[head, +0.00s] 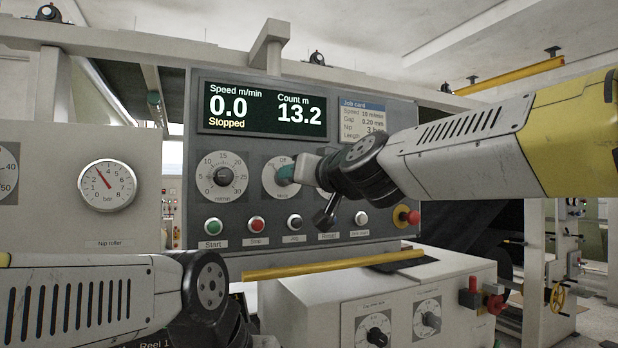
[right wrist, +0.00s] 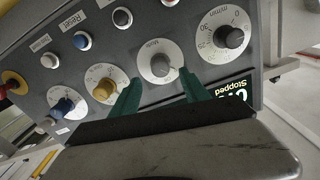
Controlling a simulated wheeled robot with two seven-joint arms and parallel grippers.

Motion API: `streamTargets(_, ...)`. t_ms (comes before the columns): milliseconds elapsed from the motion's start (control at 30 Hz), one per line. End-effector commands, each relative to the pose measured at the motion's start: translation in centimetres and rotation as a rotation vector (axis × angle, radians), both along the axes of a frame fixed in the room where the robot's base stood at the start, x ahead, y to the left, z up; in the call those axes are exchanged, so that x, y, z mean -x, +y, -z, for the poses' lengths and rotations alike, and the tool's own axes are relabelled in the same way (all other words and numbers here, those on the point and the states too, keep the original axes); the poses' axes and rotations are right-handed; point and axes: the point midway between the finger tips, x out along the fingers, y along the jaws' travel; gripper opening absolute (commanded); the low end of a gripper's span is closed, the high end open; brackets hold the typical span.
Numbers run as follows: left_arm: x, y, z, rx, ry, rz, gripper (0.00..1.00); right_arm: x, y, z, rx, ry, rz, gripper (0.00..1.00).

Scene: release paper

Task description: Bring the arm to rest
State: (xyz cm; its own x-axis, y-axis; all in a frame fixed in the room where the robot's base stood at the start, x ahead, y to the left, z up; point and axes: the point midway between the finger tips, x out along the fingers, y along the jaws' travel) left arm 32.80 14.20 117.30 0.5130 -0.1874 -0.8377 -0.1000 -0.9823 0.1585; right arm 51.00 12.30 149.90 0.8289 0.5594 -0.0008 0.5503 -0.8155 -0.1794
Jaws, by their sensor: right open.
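My right arm reaches in from the right in the head view. Its gripper (head: 286,173) has teal fingers in front of the second dial on the control panel (head: 380,205). In the right wrist view the gripper (right wrist: 160,78) is open, its two fingers apart in front of the dial labelled Mode. The grey Mode knob (right wrist: 160,65) shows between the fingertips; I cannot tell whether they touch it. My left arm lies low at the left of the head view, with its gripper out of view.
The display (head: 262,108) reads 0.0 m/min, 13.2 m, Stopped. The panel has a speed dial (head: 223,176), a green button (head: 213,226), a red button (head: 257,224) and a red emergency stop (head: 409,215). A yellow bar (head: 330,264) crosses below. A pressure gauge (head: 107,185) is at left.

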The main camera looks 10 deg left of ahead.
Motion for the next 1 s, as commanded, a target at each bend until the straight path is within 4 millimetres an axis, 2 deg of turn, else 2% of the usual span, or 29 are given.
streamTargets(367,0.0,0.0,0.0,0.0,0.0,0.0,0.36,0.0,-0.1,0.1,0.003,0.002,0.0,0.54)
streamTargets(467,0.0,0.0,0.0,0.0,0.0,0.0,0.36,0.3,-1.3,1.5,0.03,0.029,0.002,0.54)
streamTargets(567,0.0,0.0,0.0,0.0,0.0,0.0,0.36,1.3,-4.2,5.1,0.094,0.109,0.007,0.54)
streamTargets(667,0.0,0.0,0.0,0.0,0.0,0.0,0.36,3.1,-8.4,10.5,0.172,0.242,0.03,0.54)
streamTargets(800,0.0,0.0,0.0,0.0,0.0,0.0,0.36,6.8,-14.9,18.5,0.262,0.459,0.091,0.54)
streamTargets(900,0.0,0.0,0.0,0.0,0.0,0.0,0.36,10.1,-19.1,23.5,0.303,0.615,0.147,0.54)
streamTargets(1000,0.0,0.0,0.0,0.0,0.0,0.0,0.36,13.3,-22.4,27.6,0.331,0.75,0.2,0.54)
